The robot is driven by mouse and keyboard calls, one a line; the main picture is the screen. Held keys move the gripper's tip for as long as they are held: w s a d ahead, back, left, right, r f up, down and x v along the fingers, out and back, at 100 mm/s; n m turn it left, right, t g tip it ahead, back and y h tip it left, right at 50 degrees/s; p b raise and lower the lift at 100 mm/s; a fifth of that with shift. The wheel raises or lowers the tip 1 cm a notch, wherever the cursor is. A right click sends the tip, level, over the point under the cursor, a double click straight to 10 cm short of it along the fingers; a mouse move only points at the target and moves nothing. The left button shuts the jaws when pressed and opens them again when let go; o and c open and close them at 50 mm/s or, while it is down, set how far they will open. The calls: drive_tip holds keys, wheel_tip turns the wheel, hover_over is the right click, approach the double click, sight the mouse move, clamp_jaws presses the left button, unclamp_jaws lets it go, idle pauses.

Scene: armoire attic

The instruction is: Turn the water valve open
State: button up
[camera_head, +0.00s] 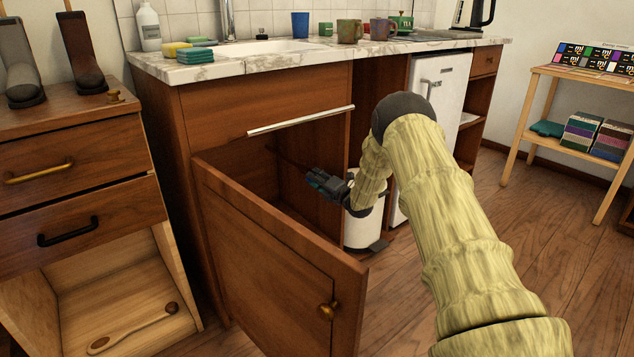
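No water valve can be made out. The sink cabinet (215,128) stands under the counter, and its wooden door (268,262) with a brass knob is swung open toward me. My arm reaches from the lower right to the cabinet. My gripper (318,182) is at the cabinet opening, above and behind the open door's top edge, and points left. It is small and dark against the shaded interior, so I cannot tell whether its fingers are open or shut. The lower part of the interior is hidden behind the door.
A white bin (362,228) stands right of the opening, partly behind my arm. A small white fridge (436,88) is further right. A drawer unit (75,150) with boots on top stands at the left. The floor (405,285) is clear near the door.

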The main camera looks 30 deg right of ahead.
clamp_jaws()
drive_tip(key=shift+r+p, duration=0.15)
drive_tip(key=shift+p, duration=0.2)
drive_tip(key=shift+m+p, duration=2)
drive_tip(key=shift+p, duration=0.15)
unclamp_jaws()
